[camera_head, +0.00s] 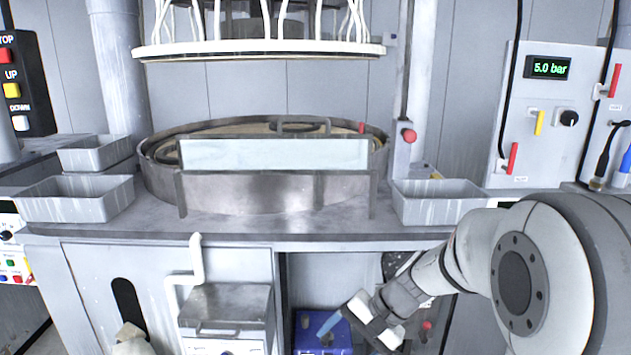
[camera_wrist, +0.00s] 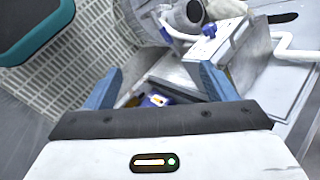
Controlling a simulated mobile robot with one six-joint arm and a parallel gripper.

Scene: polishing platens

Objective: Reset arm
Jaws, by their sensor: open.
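My gripper (camera_head: 350,325) is in front of the cabinet below the worktop, at the lower middle right of the head view. My arm reaches in from the right edge. In the wrist view my gripper (camera_wrist: 160,88) has its two blue-grey fingers spread wide apart, with nothing between them. A blue box (camera_head: 322,335) lies behind and below the gripper in the open cabinet bay. Part of the gripper's far side is hidden by its own body in the head view.
The worktop (camera_head: 240,232) carries a round platen basin (camera_head: 270,195) and grey trays, one at right (camera_head: 437,203) and one at left (camera_head: 72,199). A metal box (camera_head: 226,306) with a white pipe stands left of the gripper. A pressure panel (camera_head: 545,115) is at right.

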